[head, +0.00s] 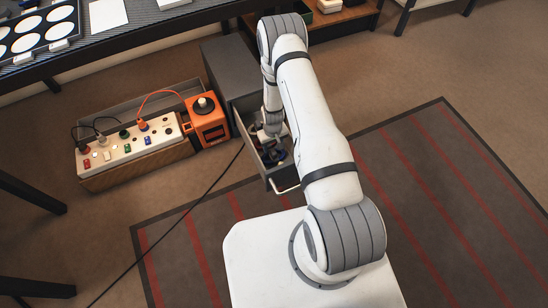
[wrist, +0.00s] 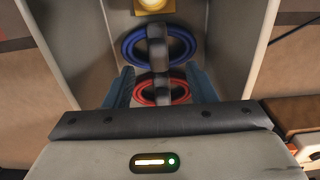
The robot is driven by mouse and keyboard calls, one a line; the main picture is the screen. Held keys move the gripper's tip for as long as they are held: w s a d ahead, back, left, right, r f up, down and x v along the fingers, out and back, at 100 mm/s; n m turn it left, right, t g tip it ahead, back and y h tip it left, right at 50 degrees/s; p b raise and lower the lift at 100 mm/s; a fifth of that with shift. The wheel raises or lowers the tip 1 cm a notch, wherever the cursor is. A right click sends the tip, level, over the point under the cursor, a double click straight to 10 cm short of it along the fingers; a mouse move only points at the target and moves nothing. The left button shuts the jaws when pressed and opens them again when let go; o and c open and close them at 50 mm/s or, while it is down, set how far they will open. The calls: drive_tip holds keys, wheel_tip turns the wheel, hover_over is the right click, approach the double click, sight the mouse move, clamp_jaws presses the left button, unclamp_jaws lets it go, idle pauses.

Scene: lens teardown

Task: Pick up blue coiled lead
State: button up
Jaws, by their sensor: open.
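The blue coiled lead (wrist: 128,50) lies in the open drawer (wrist: 223,40) in the wrist view, with a grey piece across its middle. A red coiled lead (wrist: 181,92) lies closer to the palm, also crossed by a grey piece. My gripper (wrist: 161,78) is open and points into the drawer. Its two fingers stand left and right of the red lead in the picture, with the blue lead beyond the tips. Nothing is visibly held. In the head view my arm reaches down to the drawer (head: 283,180), and its contents are partly hidden.
Drawer walls stand close on both sides of the fingers. A yellow item (wrist: 153,10) lies at the drawer's far end. The grey cabinet (head: 228,62) stands behind. A power strip (head: 130,143) and an orange box (head: 207,122) stand to the left. A black cable (head: 180,218) crosses the floor.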

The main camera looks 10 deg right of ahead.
sight(274, 151)
wheel_tip(274, 151, down, 5)
drive_tip(key=shift+d+f+b, duration=0.15)
drive_tip(key=shift+f+b, duration=0.05)
drive_tip(key=shift+b, duration=0.85)
drive_tip(key=shift+c, duration=0.2)
clamp_jaws()
